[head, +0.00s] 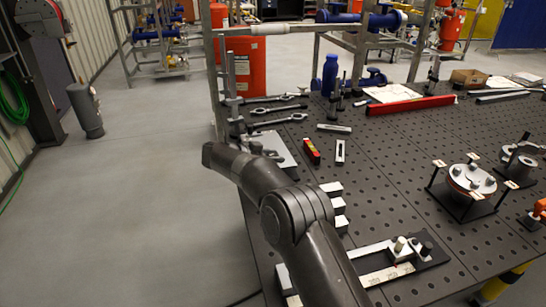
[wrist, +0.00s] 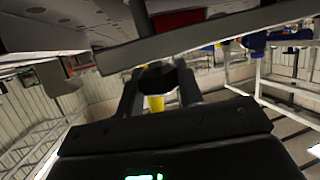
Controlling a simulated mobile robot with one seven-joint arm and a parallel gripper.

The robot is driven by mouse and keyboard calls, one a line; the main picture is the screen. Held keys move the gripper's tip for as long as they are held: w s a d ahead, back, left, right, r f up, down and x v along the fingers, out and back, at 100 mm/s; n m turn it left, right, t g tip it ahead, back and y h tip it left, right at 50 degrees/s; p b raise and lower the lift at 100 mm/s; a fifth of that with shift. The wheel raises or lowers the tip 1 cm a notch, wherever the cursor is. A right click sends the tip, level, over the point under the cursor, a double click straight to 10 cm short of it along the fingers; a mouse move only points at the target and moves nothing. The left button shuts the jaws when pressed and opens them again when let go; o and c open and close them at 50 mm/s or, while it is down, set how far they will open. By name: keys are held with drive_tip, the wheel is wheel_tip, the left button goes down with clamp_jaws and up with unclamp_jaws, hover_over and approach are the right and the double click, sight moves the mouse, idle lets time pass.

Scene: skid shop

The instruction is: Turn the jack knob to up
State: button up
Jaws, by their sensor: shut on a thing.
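In the wrist view, my gripper (wrist: 160,82) has its two dark fingers on either side of a dark rounded piece, which I take to be the jack knob (wrist: 156,68), and is shut on it. A yellow post (wrist: 156,103) shows behind, between the fingers. A long dark bar or edge (wrist: 205,36) crosses the view just beyond the fingertips. The knob's marking and turn position cannot be read. In the head view my arm reaches out over the table's left edge; the gripper and knob are hidden there.
The perforated welding table (head: 385,195) fills the right side. Wrenches (head: 275,112), a red level (head: 410,104), metal blocks and a flange fixture (head: 472,180) lie on it. A steel frame (head: 217,60) stands at its far left. Floor to the left is clear, with a grey cylinder (head: 86,110) farther off.

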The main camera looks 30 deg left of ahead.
drive_tip(key=shift+d+f+m+h, duration=0.2)
drive_tip(key=shift+f+m+h, duration=0.1)
drive_tip(key=shift+f+h, duration=0.1)
drive_tip(key=o, duration=1)
drive_tip(key=shift+r, duration=0.2)
drive_tip(key=shift+a, duration=0.1)
drive_tip(key=v, duration=1)
drive_tip(key=shift+s+a+r, duration=0.2)
drive_tip(key=shift+r, duration=0.15)
